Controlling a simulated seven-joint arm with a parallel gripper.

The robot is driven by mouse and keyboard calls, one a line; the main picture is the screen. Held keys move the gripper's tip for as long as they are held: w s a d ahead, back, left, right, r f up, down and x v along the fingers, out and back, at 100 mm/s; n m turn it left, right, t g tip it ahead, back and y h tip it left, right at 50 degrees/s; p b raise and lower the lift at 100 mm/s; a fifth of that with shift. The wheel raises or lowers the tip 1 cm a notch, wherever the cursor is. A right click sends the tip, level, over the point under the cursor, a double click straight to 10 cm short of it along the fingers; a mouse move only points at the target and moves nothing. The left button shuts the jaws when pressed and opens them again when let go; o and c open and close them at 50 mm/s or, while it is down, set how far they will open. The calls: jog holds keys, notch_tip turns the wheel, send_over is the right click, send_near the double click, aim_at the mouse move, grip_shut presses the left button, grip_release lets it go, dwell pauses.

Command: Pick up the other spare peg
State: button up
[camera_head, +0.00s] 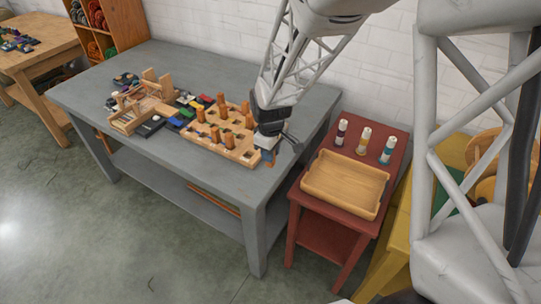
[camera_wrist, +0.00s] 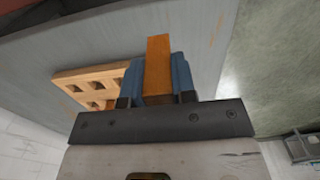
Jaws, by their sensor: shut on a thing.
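My gripper (camera_head: 268,156) is at the right end of the grey table, beside the right end of the wooden peg board. In the wrist view, my gripper (camera_wrist: 158,80) has its two blue fingers closed on an orange-brown wooden peg (camera_wrist: 158,62), which sticks out past the fingertips. The peg board (camera_head: 215,143) holds several upright pegs (camera_head: 221,104). Its corner, with empty square holes, also shows in the wrist view (camera_wrist: 95,88). In the head view the held peg is mostly hidden by my gripper.
On the grey table (camera_head: 190,62), left of the board, lie several dark and coloured skeins (camera_head: 182,118) and a wooden frame device (camera_head: 143,105). A red side table (camera_head: 333,222) at right carries an empty wooden tray (camera_head: 345,183) and three spools (camera_head: 364,140). The table's front right corner is clear.

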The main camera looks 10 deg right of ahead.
jog(key=shift+r, duration=1.35)
